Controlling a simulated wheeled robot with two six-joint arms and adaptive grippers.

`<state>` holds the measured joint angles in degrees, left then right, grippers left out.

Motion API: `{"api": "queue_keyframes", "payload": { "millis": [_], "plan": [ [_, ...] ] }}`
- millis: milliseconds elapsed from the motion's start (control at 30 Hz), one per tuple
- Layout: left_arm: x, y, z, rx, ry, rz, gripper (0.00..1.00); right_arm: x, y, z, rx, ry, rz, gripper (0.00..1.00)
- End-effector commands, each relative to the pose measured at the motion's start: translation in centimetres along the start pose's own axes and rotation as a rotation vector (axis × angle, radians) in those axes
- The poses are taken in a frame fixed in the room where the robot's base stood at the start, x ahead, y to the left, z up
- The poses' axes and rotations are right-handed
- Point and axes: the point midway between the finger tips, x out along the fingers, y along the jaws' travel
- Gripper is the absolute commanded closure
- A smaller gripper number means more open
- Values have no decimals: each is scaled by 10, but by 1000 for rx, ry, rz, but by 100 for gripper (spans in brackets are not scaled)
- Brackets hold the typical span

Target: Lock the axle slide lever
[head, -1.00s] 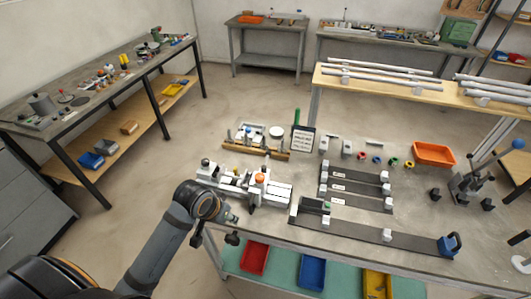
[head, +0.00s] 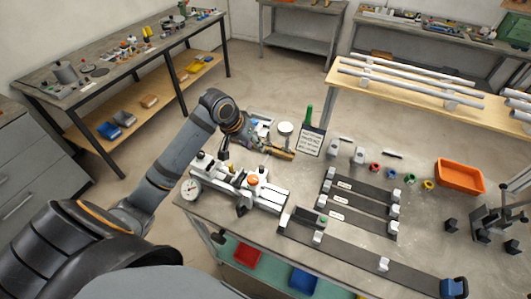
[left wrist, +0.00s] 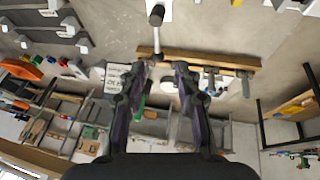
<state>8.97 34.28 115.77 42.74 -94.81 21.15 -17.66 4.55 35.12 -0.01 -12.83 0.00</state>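The white frame jig (head: 268,197) lies on the near left of the grey workbench, with an orange knob (head: 253,180) and black knobs on top. A lever with a black knob (left wrist: 156,16) and pale rod shows at top centre in the left wrist view; I take it as the axle slide lever. My left gripper (left wrist: 159,68) is open, its dark fingers spread, with the rod's lower end between or just beyond the tips; contact cannot be told. In the head view the left gripper (head: 246,140) is over the jig's back left side. My right gripper is not in view.
A wooden rack (head: 277,152) with tools stands right behind the jig, close to the gripper. A sign (head: 311,141) stands beside it. A dial gauge (head: 190,188) is at the jig's left end. Dark rails (head: 350,208) and an orange bin (head: 461,176) lie to the right.

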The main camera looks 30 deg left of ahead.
Motion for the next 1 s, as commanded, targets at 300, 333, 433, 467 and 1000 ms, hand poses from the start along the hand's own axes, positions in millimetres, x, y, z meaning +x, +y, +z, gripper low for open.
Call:
{"api": "queue_keyframes", "payload": {
  "millis": [300, 333, 433, 467, 1000],
  "plan": [
    [65, 2, 1, -2, -4, 5, 67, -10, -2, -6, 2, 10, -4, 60],
    [70, 2, 1, -3, -4, 3, 67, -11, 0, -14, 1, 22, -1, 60],
    [81, 1, 0, -2, -2, 3, 67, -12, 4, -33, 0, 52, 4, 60],
    [83, 1, 0, -1, -2, 2, 67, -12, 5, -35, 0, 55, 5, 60],
    [88, 1, 1, 1, -1, 0, 97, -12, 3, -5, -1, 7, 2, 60]
  ]
}}
